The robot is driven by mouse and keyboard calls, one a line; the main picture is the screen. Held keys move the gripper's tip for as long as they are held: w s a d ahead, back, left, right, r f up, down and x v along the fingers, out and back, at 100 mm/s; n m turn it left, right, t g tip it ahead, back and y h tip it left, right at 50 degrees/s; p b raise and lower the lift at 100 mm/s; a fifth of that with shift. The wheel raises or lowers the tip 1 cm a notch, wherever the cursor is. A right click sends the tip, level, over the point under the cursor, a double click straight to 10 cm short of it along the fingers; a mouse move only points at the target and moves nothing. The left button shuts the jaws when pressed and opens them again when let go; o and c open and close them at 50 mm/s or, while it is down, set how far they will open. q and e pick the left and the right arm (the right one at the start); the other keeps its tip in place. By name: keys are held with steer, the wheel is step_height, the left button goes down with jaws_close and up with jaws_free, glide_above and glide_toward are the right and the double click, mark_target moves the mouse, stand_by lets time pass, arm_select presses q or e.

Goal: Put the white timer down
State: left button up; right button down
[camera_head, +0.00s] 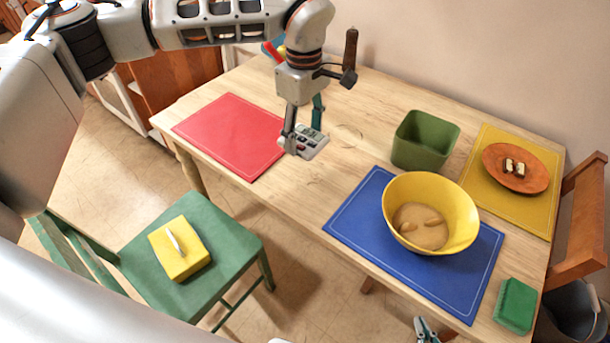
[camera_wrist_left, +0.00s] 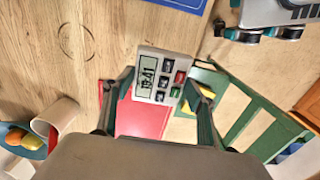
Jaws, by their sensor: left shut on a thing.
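The white timer (camera_head: 313,147) is a small block with a display and dark, red and green buttons. My left gripper (camera_head: 303,130) is shut on it, with a finger at either side. In the left wrist view the timer (camera_wrist_left: 149,72) sits between the fingertips with its face to the camera. In the head view it appears just right of the red mat (camera_head: 230,135), over the wooden table (camera_head: 290,205). I cannot tell whether it touches the tabletop. My right gripper (camera_head: 426,331) shows only partly at the bottom edge; its opening is unclear.
A green bin (camera_head: 424,140), a yellow bowl (camera_head: 456,205) on a blue mat (camera_head: 352,222), and an orange plate (camera_head: 516,168) on a yellow mat stand to the right. A green block (camera_head: 515,305) lies near the corner. Bare wood lies between the red and blue mats.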

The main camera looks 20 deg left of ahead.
mark_target(304, 138)
arm_select(q)
step_height(304, 138, down, 10)
steer(key=shift+f+b, duration=0.2)
steer(key=shift+b, duration=0.1)
steer(key=shift+f, duration=2.05)
steer(key=shift+f, duration=0.2)
steer(key=o, duration=1.1)
steer(key=shift+o, duration=0.2)
step_height(304, 138, up, 12)
steer(key=shift+f, duration=0.2)
steer(key=shift+r, duration=0.4)
